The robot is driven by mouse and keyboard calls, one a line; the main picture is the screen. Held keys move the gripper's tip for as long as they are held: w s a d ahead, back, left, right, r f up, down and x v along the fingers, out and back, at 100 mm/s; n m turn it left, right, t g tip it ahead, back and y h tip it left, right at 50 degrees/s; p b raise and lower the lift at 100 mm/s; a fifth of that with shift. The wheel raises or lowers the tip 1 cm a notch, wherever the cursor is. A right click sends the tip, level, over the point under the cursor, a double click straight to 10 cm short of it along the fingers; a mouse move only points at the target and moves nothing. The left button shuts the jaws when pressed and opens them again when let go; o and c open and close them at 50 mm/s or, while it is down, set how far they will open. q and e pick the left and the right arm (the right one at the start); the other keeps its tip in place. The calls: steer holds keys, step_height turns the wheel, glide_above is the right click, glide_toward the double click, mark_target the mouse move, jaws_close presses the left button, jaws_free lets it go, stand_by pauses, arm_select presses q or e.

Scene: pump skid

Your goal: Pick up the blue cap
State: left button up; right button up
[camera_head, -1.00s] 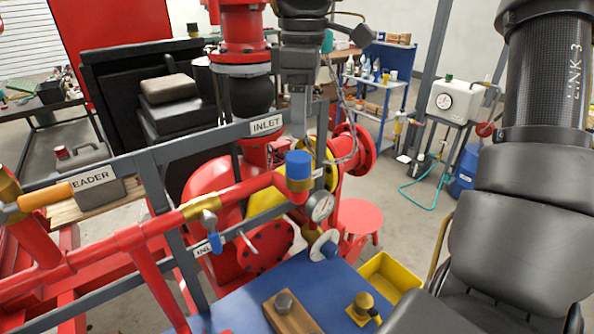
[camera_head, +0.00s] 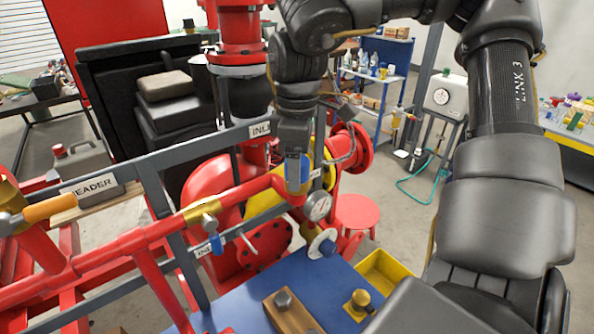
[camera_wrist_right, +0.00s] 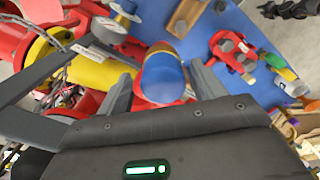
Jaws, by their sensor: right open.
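The blue cap (camera_head: 305,168) sits on top of the upright end of the red pipe, above a brass-coloured collar. In the right wrist view the blue cap (camera_wrist_right: 162,78) lies between the two fingers. My right gripper (camera_head: 297,172) comes down from above onto the cap. It is open, and one finger partly hides the cap in the head view. In the wrist view the gripper (camera_wrist_right: 164,88) has a finger on each side of the cap; a gap shows on the right side, and I cannot tell whether the left finger touches. My left gripper is not in view.
A pressure gauge (camera_head: 318,205) stands close beside the cap. A grey rail (camera_head: 180,150) runs just behind it. Below are a blue bench top (camera_head: 235,302), a wooden block (camera_head: 291,312) and a yellow bin (camera_head: 395,272). A small blue-handled valve (camera_head: 216,243) is on the left.

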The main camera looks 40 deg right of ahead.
steer(key=shift+s+a, duration=0.15)
steer(key=shift+c, duration=0.2)
steer(key=shift+r, duration=0.1)
steer(key=shift+c, duration=1.4)
steer(key=c, duration=0.9)
steer(key=shift+r, duration=0.55)
steer(key=s+a+r+b, duration=0.1)
steer(key=s+a+r, duration=0.1)
steer(key=s+r, duration=0.1)
steer(key=s+a+r+b, duration=0.2)
steer(key=s+a+r, duration=0.1)
steer(key=s+r, duration=0.1)
steer(key=s+a+r+b, duration=0.1)
steer(key=s+a+r, duration=0.2)
steer(key=s+r, duration=0.1)
steer(key=shift+s+a+r+b, duration=0.1)
steer(key=shift+a+r+b, duration=0.1)
steer(key=shift+r+b, duration=0.2)
